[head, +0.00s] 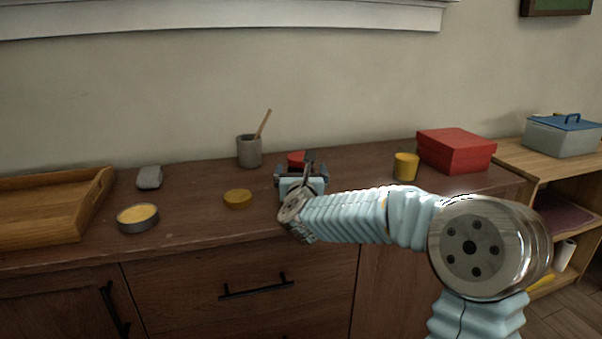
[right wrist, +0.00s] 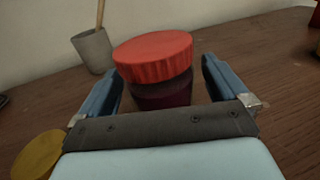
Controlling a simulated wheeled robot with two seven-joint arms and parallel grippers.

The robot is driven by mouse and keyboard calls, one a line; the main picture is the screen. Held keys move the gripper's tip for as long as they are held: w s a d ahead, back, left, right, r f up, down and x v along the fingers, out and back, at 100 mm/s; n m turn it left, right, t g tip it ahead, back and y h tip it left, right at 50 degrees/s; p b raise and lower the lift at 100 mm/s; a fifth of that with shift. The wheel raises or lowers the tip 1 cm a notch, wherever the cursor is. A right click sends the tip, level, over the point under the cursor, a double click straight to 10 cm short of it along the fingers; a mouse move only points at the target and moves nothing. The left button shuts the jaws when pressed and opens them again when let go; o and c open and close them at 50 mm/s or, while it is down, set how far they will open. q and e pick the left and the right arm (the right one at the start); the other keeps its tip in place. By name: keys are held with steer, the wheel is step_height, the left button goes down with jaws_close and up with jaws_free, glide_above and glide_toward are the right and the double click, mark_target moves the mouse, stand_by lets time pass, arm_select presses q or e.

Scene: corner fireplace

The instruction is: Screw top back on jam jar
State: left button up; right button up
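A jar with dark red contents (right wrist: 162,94) stands on the wooden cabinet top, with a ribbed red lid (right wrist: 153,58) on top of it. The lid looks slightly tilted and wider than the jar; I cannot tell whether it is seated. In the head view the red lid (head: 296,158) shows just behind my right gripper (head: 301,174), which hides most of the jar. In the right wrist view my right gripper (right wrist: 161,80) is open, one finger on each side of the jar, with small gaps beside it. My left gripper is out of view.
A grey pot (head: 249,151) with a wooden stick stands behind left. A yellow disc (head: 238,199) and a round tin (head: 138,218) lie left, near a wooden tray (head: 60,232) and a grey object (head: 149,177). A yellow cup (head: 405,167) and red box (head: 456,150) stand right.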

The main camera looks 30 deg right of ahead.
steer(key=shift+r, duration=0.15)
steer(key=b+v, duration=0.2)
steer(key=v, duration=0.9)
steer(key=shift+s+a, duration=0.25)
steer(key=shift+s, duration=0.2)
